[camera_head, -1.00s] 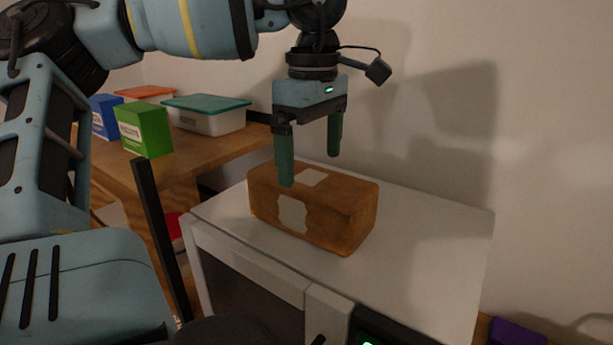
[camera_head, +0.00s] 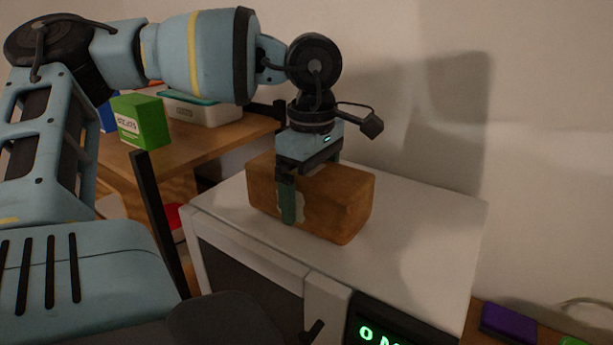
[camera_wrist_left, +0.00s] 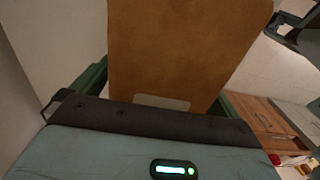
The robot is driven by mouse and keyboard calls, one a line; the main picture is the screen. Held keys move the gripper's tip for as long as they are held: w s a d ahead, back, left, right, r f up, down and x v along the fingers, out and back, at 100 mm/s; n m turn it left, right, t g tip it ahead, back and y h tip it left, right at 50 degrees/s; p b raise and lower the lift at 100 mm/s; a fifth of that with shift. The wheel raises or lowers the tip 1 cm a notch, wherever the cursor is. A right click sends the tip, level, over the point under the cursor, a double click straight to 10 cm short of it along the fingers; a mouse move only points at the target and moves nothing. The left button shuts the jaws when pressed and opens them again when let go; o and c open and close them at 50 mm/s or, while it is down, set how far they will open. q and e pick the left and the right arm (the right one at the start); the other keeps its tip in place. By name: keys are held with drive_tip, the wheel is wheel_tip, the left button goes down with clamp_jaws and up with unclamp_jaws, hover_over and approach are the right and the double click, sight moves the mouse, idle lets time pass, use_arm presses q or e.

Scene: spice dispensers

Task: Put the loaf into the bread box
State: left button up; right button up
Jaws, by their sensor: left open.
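The loaf (camera_head: 338,205) is a brown block with a pale label, resting on top of a white appliance (camera_head: 425,225). My left gripper (camera_head: 313,196) points down over the loaf and straddles it. One green finger lies in front of its near long side, over the label; the far finger is mostly hidden behind the loaf. The jaws are open. In the left wrist view the loaf (camera_wrist_left: 185,50) fills the space between the green fingers. I cannot pick out a bread box in these views. My right gripper is not in view.
A wooden counter (camera_head: 190,150) at the back left holds a green box (camera_head: 140,122), a blue box and a lidded white container (camera_head: 205,110). A purple box (camera_head: 508,322) lies at the lower right. The appliance top is clear right of the loaf.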

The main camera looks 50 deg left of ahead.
use_arm(q)
drive_tip(key=c, duration=1.1)
drive_tip(key=shift+c, duration=0.2)
drive_tip(key=shift+r, duration=0.15)
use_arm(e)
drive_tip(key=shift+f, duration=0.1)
use_arm(q)
drive_tip(key=shift+r, duration=0.65)
wheel_tip(320, 180, up, 2)
drive_tip(key=shift+r+b, duration=0.1)
drive_tip(key=shift+b, duration=0.25)
drive_tip(key=s+d+r+b, duration=0.1)
drive_tip(key=s+d+b, duration=0.1)
drive_tip(key=s+d, duration=0.9)
drive_tip(key=shift+s+r, duration=0.15)
drive_tip(key=shift+s, duration=0.15)
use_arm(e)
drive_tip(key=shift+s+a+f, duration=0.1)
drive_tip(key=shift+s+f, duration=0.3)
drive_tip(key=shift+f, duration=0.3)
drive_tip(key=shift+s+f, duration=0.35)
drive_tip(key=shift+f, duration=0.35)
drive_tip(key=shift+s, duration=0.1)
